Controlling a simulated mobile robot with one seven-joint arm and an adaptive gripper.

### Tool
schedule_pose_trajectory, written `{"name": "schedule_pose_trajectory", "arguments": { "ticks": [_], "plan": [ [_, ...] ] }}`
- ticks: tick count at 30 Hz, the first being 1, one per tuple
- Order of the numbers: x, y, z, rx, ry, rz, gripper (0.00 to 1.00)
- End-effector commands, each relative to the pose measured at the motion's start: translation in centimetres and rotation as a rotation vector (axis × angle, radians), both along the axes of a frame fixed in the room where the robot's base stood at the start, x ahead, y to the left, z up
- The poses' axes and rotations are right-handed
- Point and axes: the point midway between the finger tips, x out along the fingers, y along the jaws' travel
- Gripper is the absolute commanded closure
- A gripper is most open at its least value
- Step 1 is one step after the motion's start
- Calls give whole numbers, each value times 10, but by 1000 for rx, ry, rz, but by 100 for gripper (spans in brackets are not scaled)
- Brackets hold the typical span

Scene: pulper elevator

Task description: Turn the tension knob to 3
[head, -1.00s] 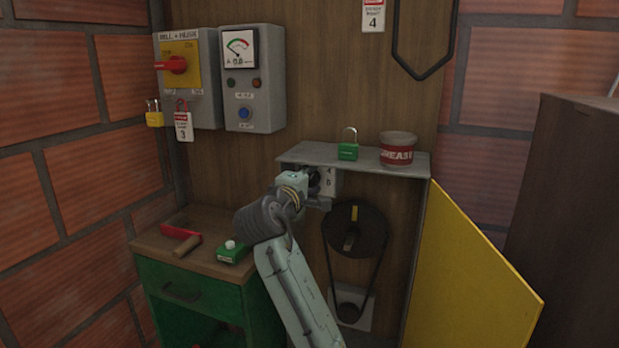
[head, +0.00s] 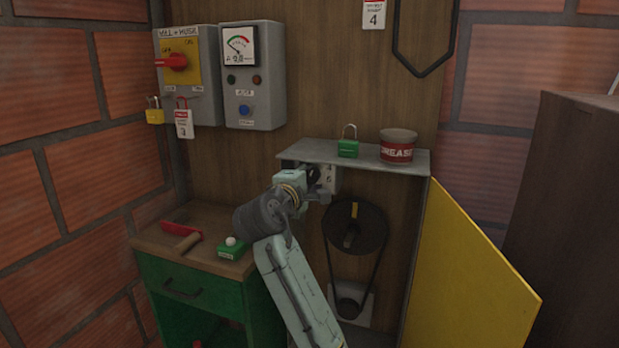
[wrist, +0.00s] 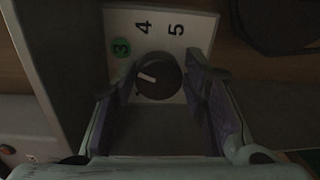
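The tension knob (wrist: 158,75) is round and black with a white pointer line. It sits on a white dial plate (wrist: 152,20) marked 3, 4 and 5; the 3 is on a green disc (wrist: 121,47). The pointer aims left in the wrist view, a little below the direction of the 3. My gripper (wrist: 161,78) is open, with one dark finger on each side of the knob. Small gaps seem to show, but contact is hard to judge. In the head view, my gripper (head: 314,182) is under the shelf at the plate (head: 328,178), hiding the knob.
Above my gripper is a grey shelf (head: 370,158) with a green padlock (head: 348,149) and a grease tin (head: 397,147). A belt pulley (head: 355,230) is below right. A yellow door (head: 465,275) stands open at right; a green cabinet (head: 190,290) stands left.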

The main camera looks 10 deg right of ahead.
Motion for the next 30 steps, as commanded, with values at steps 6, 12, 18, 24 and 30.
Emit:
{"name": "schedule_pose_trajectory", "arguments": {
  "ticks": [6,12,18,24,30],
  "plan": [
    [0,0,1,0,-2,0,46],
    [0,0,1,-1,-3,0,46],
    [0,0,1,3,-6,0,46],
    [0,0,0,102,-73,1,46],
    [0,0,-1,333,-229,1,46]
  ]
}}
